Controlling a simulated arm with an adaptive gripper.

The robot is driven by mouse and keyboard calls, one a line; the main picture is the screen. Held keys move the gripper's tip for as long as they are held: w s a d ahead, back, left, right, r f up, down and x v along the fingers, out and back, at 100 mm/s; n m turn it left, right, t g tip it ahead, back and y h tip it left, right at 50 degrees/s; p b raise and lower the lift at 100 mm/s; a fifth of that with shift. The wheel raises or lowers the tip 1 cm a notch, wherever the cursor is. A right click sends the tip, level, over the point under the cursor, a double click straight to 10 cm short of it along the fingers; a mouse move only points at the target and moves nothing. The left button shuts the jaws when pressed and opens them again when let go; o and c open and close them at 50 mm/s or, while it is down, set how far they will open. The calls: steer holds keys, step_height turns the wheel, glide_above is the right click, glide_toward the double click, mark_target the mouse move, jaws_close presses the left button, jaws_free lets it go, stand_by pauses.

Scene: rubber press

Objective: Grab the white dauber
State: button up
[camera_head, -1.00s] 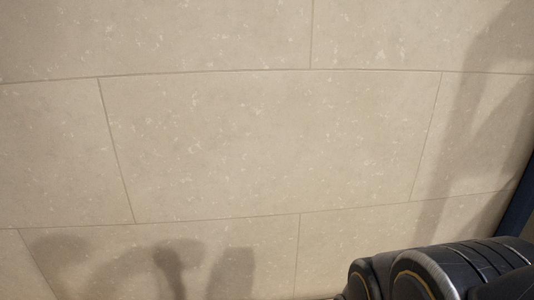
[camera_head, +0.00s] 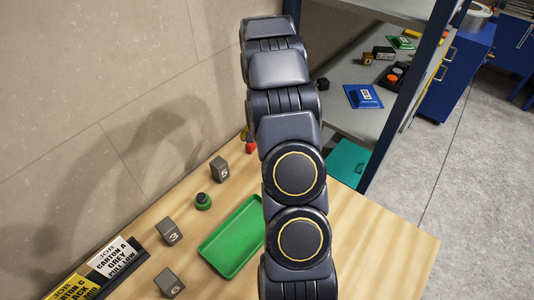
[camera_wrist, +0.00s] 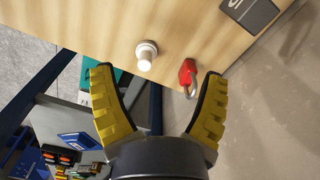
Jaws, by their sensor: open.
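The white dauber (camera_wrist: 146,54) is a small white knobbed piece standing on the wooden table in the wrist view, ahead of my gripper and between the lines of its fingers. My gripper (camera_wrist: 158,98) is open, with its two yellow ribbed fingers spread wide and nothing between them. The dauber is apart from both fingers. In the head view my arm hides that part of the table, and neither the dauber nor the fingertips can be made out.
A red padlock (camera_wrist: 187,76) lies just right of the dauber. The table (camera_head: 382,245) also holds a green tray (camera_head: 226,240), a green stamp-like piece (camera_head: 203,201) and dark numbered blocks (camera_head: 169,232). A wall stands along the left; a metal shelf (camera_head: 345,70) is behind.

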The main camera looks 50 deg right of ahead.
steer(key=shift+m, duration=0.7)
steer(key=d+f, duration=0.2)
steer(key=s+d+f, duration=0.1)
steer(key=d+f, duration=0.1)
steer(key=shift+s+d+f, duration=0.15)
steer(key=shift+d, duration=0.1)
step_height(320, 180, down, 3)
steer(key=shift+r, duration=0.2)
steer(key=shift+w+d+f, duration=0.1)
steer(key=shift+w+f, duration=0.1)
steer(key=shift+f, duration=0.7)
steer(key=shift+w+d+f, duration=0.1)
steer(key=shift+w+f, duration=0.1)
steer(key=shift+f, duration=0.65)
steer(key=shift+w+d+f, duration=0.1)
steer(key=shift+w+f, duration=0.1)
steer(key=shift+f, duration=0.7)
steer(key=c, duration=1.2)
steer(key=shift+c, duration=0.2)
